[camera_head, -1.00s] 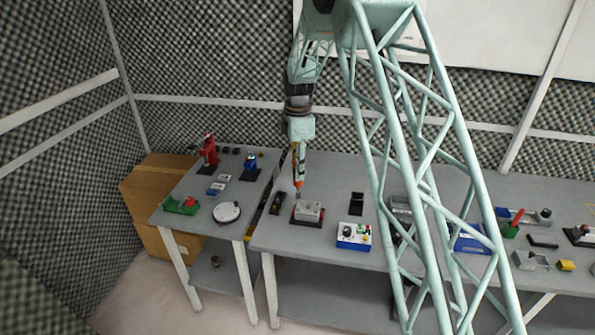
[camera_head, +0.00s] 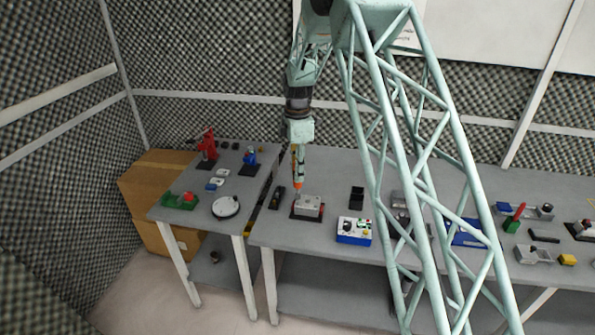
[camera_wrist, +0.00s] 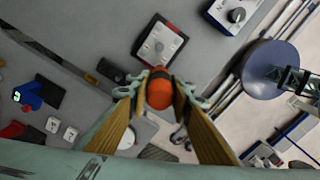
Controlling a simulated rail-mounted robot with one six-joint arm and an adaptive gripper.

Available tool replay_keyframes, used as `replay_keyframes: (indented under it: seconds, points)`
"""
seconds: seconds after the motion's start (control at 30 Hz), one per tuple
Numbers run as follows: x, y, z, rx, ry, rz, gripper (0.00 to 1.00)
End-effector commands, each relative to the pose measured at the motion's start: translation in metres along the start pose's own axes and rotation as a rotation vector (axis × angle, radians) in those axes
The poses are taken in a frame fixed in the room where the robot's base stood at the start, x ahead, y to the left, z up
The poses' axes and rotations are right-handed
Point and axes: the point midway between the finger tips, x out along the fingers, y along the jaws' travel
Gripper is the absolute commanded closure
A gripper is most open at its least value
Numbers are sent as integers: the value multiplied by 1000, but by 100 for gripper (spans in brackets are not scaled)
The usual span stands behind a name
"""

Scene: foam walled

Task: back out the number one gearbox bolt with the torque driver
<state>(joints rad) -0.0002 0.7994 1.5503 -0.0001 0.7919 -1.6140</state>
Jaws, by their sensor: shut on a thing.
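My gripper (camera_head: 298,157) is shut on the torque driver (camera_head: 297,180), which has an orange body and hangs upright, tip down. In the wrist view the driver's round orange end (camera_wrist: 159,91) sits between my two yellow-brown fingers. The gearbox (camera_head: 308,205) is a light grey block on a dark base with red edging. It also shows in the wrist view (camera_wrist: 160,45), with small dark spots on its top. The driver's tip is at the gearbox's far left side in the head view; I cannot tell whether it touches. The individual bolts are too small to tell apart.
A blue and white control box (camera_head: 354,231) stands right of the gearbox, and a small black holder (camera_head: 357,197) behind it. A dark item (camera_head: 278,197) lies close on the left. The left table (camera_head: 190,205) carries a red tool, a blue tool and a round white dial.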

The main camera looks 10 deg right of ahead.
Motion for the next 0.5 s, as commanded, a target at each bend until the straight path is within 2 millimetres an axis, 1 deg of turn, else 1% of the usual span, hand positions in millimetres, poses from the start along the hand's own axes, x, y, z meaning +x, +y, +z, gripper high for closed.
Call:
replay_keyframes:
  seconds: [0.03, 0.2, 0.5]
  points:
    - [4, 0, 0, 0, 0, 0, 92]
    - [13, 0, 0, 0, 0, 1, 92]
    - [22, 0, 0, 0, 0, 0, 92]
